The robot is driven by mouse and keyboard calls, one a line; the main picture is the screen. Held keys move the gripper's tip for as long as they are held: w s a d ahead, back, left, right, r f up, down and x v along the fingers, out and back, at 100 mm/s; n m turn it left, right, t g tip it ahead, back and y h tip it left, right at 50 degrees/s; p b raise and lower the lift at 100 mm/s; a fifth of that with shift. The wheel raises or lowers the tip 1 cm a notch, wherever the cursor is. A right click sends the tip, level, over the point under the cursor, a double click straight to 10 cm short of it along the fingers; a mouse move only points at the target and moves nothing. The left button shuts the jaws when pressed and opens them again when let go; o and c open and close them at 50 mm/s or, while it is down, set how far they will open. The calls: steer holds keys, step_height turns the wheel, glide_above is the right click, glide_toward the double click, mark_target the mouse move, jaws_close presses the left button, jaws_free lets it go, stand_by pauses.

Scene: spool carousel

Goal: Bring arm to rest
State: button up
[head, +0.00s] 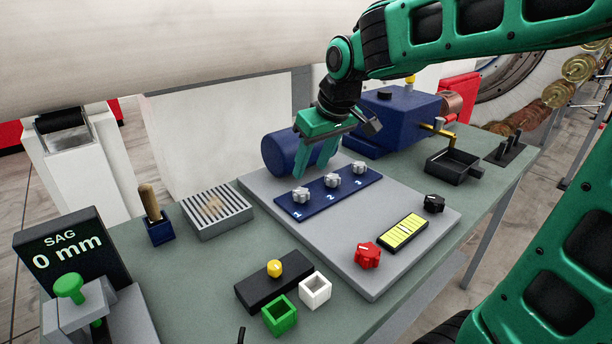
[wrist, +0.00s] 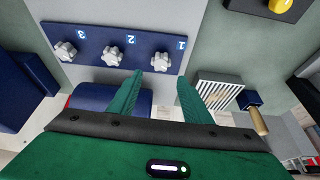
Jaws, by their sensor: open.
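My green arm reaches in from the upper right of the head view. My gripper (head: 317,165) is open and empty, pointing down over the back of the blue panel (head: 316,205). The panel carries three grey star knobs, marked 1 (head: 301,195), 2 (head: 332,181) and 3 (head: 359,168). In the wrist view the two fingers (wrist: 160,90) are spread apart with nothing between them. There the panel (wrist: 152,58) and its knobs lie beyond the fingertips, and I cannot tell how much height separates them.
A grey plate (head: 340,262) bears a red knob (head: 367,256), a black knob (head: 433,203) and a yellow gauge (head: 402,233). A blue motor housing (head: 392,125) and cylinder (head: 284,152) stand behind. A slatted block (head: 216,212) and a display (head: 70,250) reading "SAG 0 mm" are left.

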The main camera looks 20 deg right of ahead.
steer(key=shift+s+d+r, duration=0.1)
steer(key=shift+s+r, duration=0.1)
steer(key=shift+r, duration=0.4)
steer(key=s+d+f+m, duration=0.1)
steer(key=s+d+f, duration=0.1)
steer(key=s+d, duration=0.2)
steer(key=s+d+f+m+g+h, duration=0.1)
steer(key=s+d+m, duration=0.1)
steer(key=s+d, duration=0.2)
steer(key=s+d+f+m+g, duration=0.1)
steer(key=s+d+f+m, duration=0.1)
steer(key=s+d, duration=0.2)
steer(key=shift+s+f, duration=0.3)
steer(key=shift+s, duration=0.45)
steer(key=s+d+f+m+g, duration=0.1)
steer(key=s+d+f+m, duration=0.1)
steer(key=s, duration=0.4)
steer(key=s+d+f+m+g, duration=0.1)
steer(key=s+f+m, duration=0.1)
steer(key=s, duration=0.5)
steer(key=shift+s+d+f+m, duration=0.3)
steer(key=shift+d+f, duration=0.1)
steer(key=shift+f, duration=0.1)
